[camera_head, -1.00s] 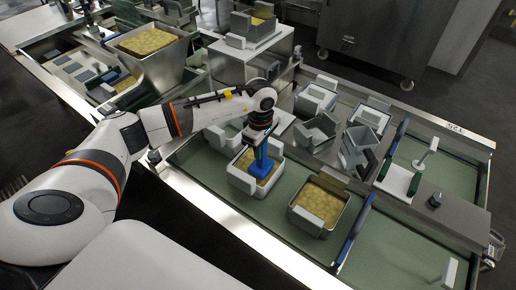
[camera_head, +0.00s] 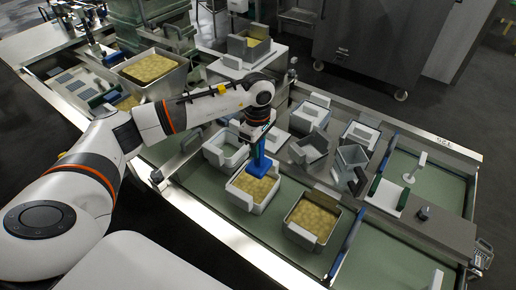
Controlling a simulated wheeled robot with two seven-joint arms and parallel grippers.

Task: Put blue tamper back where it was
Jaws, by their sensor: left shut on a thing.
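The blue tamper (camera_head: 260,165) is upright, with a tall stem and a flat square foot. My left gripper (camera_head: 256,130) is shut on the upper part of its stem. The foot shows over the far part of a white mould (camera_head: 237,194) filled with yellow curd (camera_head: 257,187). I cannot tell whether the foot touches the curd or hangs just above it. My right gripper is not in view.
A second curd-filled mould (camera_head: 298,233) stands to the right. Several empty white moulds (camera_head: 307,150) stand behind. A white-handled tool (camera_head: 415,167) stands upright at the right. A blue-edged divider (camera_head: 347,243) crosses the green surface (camera_head: 205,190).

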